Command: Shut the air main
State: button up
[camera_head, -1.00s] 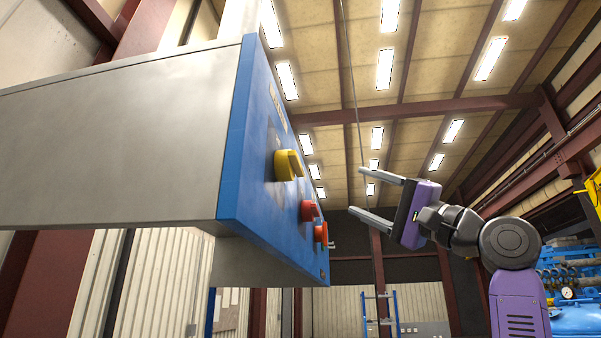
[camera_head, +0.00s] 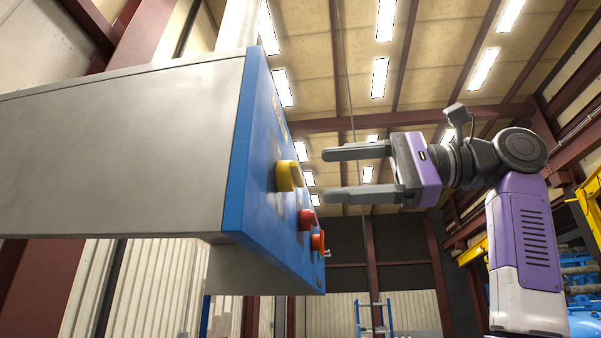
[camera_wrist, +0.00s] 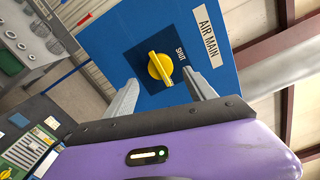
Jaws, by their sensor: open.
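The air main control is a yellow rotary knob (camera_head: 289,176) on the blue front panel (camera_head: 262,150) of a grey box. In the wrist view the yellow knob (camera_wrist: 160,67) sits between my fingers, with a "SHUT" mark to its upper right and an "AIR MAIN" label (camera_wrist: 208,36) further up. The knob's bar lies aslant, not in line with the "SHUT" mark. My gripper (camera_head: 327,174) is open and empty. Its two fingers point at the panel, one above and one below the knob's level, with a gap left before the knob.
Two red-orange knobs or buttons (camera_head: 306,219) (camera_head: 318,242) sit lower along the same panel, near the lower finger. The grey box (camera_head: 120,150) fills the left side. The space right of the panel is open around my arm.

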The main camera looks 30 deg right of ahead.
aim_at(300, 176)
jog(key=shift+p+x, duration=0.65)
jog(key=shift+x, duration=2.55)
jog(key=shift+d, duration=0.1)
jog(key=c, duration=1.4)
